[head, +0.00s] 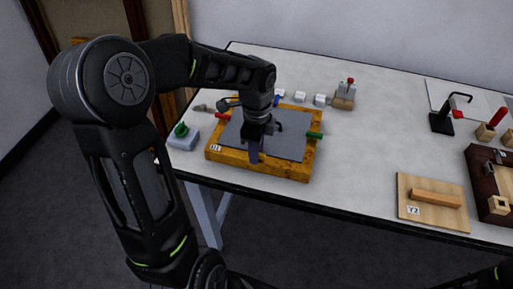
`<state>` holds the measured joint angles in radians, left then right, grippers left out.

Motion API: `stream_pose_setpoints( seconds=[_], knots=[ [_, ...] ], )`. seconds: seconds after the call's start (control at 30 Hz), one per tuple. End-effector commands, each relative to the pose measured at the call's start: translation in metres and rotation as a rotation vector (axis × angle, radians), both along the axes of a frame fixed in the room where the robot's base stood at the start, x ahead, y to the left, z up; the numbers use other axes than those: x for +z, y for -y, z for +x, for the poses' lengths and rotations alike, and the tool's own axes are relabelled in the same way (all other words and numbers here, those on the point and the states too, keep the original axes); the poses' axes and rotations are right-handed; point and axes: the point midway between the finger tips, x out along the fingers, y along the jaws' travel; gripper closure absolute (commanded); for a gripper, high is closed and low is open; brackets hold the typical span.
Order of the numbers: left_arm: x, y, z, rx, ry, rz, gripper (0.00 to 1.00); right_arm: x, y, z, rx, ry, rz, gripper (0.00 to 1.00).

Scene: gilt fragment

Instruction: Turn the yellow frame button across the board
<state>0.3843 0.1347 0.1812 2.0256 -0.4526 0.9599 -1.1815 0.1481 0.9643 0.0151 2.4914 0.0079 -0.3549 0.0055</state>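A yellow wooden frame (285,169) lies on the table, with a grey board (290,144) inside it. Coloured buttons sit on its rim: a red one (222,116) at the left, a green one (314,135) at the right, and a blue one (277,100) at the back. A dark purplish piece (254,154) shows at the front rim, right under my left gripper (256,137). That gripper points down over the front of the board; its fingers are dark and small, so its opening and any contact are unclear. My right gripper is not in view.
Left of the frame stands a pale box with a green knob (181,130). Several white blocks (300,97) and a red-tipped switch (345,94) stand behind it. A wooden board with a bar (433,203) lies at the right. The table between is clear.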

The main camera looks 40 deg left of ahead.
Motion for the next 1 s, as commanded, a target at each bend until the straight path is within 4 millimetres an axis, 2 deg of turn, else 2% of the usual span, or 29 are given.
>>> stream_pose_setpoints(
  seconds=[0.13,0.53,1.0],
  knots=[
    [0.0001,0.0,0.0,0.0,0.0,0.0,0.68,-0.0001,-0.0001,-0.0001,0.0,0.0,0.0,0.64],
    [0.0005,0.0,0.0002,-0.001,0.001,0.0,1.0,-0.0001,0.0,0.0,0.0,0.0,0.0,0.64],
    [0.0006,0.0,0.0003,0.001,0.001,0.0,1.0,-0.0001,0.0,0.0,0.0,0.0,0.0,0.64]
  ],
)
